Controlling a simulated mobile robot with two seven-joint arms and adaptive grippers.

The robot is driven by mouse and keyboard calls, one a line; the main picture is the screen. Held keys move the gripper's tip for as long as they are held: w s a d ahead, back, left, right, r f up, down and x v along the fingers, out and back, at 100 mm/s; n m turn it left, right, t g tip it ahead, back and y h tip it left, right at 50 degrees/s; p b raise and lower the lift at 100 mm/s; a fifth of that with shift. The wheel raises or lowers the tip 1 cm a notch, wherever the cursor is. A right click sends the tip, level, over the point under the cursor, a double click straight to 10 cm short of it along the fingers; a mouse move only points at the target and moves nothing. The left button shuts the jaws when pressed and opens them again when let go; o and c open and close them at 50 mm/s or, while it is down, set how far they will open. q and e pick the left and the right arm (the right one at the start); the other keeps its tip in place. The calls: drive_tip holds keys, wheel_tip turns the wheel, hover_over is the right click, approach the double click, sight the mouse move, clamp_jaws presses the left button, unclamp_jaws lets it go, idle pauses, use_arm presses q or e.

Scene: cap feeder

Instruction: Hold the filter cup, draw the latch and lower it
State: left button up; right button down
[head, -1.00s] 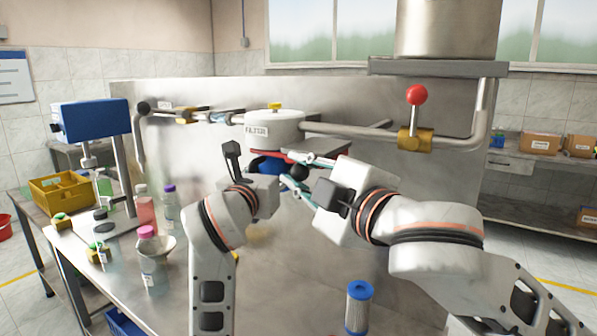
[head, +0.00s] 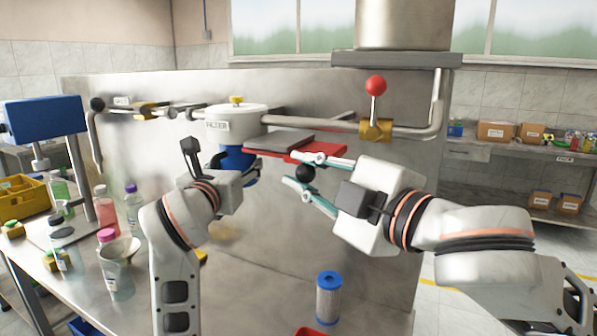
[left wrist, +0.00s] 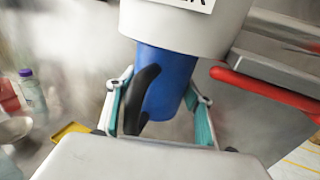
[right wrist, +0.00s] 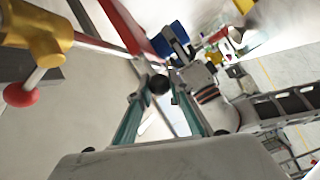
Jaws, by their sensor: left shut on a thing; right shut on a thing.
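The blue filter cup (head: 238,160) sits directly beneath the white housing labelled FILTER (head: 235,120). It also shows in the left wrist view (left wrist: 180,75), with a black curved handle (left wrist: 143,95) in front. My left gripper (left wrist: 160,98) is shut on the cup, one finger on each side; its fingertips are mostly hidden in the head view. The red latch plate (head: 325,149) sticks out to the right of the housing beside a grey slab. My right gripper (head: 292,168) is shut on the latch's black ball knob (head: 306,173), which also shows in the right wrist view (right wrist: 158,84).
A pipe with a brass valve and red ball lever (head: 376,86) runs above my right gripper. A blue-ended white cartridge (head: 328,298) stands low in front.

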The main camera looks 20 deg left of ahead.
drive_tip(key=c, duration=2.1)
unclamp_jaws()
drive_tip(key=shift+d, duration=0.15)
drive_tip(key=shift+d, duration=0.1)
drive_tip(key=v, duration=1.2)
